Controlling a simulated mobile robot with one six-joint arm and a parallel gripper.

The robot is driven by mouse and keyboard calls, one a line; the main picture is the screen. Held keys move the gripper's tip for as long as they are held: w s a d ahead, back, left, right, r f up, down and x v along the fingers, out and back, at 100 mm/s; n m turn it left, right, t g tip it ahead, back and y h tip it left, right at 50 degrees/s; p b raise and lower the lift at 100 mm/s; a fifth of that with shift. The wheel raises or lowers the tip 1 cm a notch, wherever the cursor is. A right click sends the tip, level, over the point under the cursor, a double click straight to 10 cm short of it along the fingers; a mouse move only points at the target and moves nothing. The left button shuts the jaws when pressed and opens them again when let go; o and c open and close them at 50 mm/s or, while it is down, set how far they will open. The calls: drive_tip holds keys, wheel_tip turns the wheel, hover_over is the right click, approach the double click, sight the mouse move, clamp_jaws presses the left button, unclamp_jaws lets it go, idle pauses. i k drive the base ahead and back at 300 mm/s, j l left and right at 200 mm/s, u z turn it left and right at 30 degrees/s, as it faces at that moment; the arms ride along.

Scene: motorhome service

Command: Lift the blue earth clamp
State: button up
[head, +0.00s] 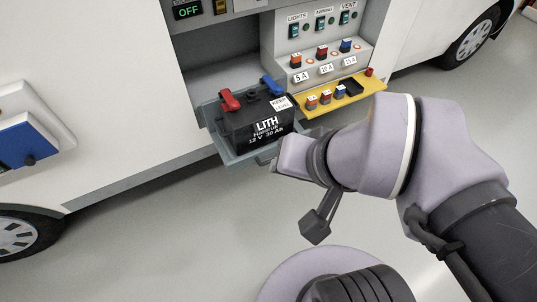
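The blue earth clamp (272,86) sits on top of the black battery (258,124), at its back right. A red clamp (229,100) sits at the battery's left. The battery rests on a grey pull-out tray (225,148) in front of the open compartment. My gripper (272,163) is at the battery's front right, below and apart from the blue clamp. Its fingertips are small and partly hidden by the wrist, so I cannot tell if they are open or shut.
Right of the battery, a yellow tray (368,92) holds several small fuses. Behind it, a grey panel (312,49) carries switches and more fuses. A blue box (29,146) is mounted on the vehicle's left side. The floor (160,225) in front is clear.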

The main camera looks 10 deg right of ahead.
sight(277, 90)
drive_tip(key=i+j+u, duration=0.15)
drive_tip(key=i, duration=0.25)
drive_tip(key=i+j+u, duration=0.2)
drive_tip(key=i, duration=0.25)
